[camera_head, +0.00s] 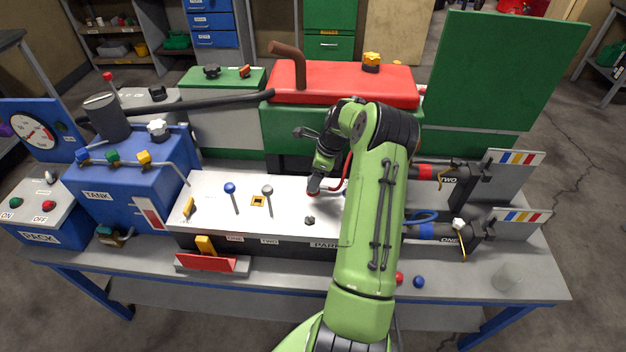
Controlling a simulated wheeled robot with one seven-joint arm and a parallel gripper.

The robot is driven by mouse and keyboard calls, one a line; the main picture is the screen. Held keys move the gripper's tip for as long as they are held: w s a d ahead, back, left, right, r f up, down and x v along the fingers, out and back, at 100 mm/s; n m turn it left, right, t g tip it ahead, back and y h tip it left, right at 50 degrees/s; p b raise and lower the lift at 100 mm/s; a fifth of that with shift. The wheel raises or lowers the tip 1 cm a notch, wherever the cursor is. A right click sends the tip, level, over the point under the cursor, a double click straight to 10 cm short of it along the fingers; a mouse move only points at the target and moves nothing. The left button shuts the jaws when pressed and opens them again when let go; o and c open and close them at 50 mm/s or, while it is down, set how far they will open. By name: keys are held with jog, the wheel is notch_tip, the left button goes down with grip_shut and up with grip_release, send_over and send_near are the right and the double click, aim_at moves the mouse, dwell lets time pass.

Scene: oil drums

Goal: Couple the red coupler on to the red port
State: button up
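My gripper (317,184) points down over the right half of the white-topped panel (210,215). Its fingers are small and dark here, so I cannot tell whether they are open or shut. A small dark red piece (313,191) shows at the gripper's tip; it may be the red coupler, but I cannot tell whether it is held. A red hose (345,171) shows beside my gripper and passes behind my arm. A red-banded cylinder (425,171) lies right of my arm. I cannot make out the red port; my arm covers part of the panel.
A blue hose (422,217) and blue-banded cylinder (428,232) lie at right. Two levers, blue-knobbed (230,188) and grey-knobbed (267,190), stand left of my gripper. The blue tank (130,185) is farther left. Red (399,279) and blue (419,282) pieces lie near the bench's front.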

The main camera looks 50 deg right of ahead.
aim_at(327, 187)
jog(key=p+v, duration=0.1)
jog(key=v, duration=1.2)
jog(key=shift+s, duration=0.1)
jog(key=s+a+r+n+h, duration=0.1)
jog(key=a+r+n+h, duration=0.1)
jog(key=a+r+n, duration=0.75)
jog(key=s+a+r+n+h, duration=0.1)
jog(key=a+r+n, duration=0.35)
jog(key=a, duration=1.05)
jog(key=s+a+f+n+t+y, duration=0.1)
jog(key=s+a+n+t, duration=0.1)
jog(key=s+a+n, duration=0.9)
jog(key=s+n, duration=0.4)
jog(key=shift+s+a+f+t, duration=0.3)
jog(key=shift+s+a+t, duration=0.05)
jog(key=shift+t, duration=0.05)
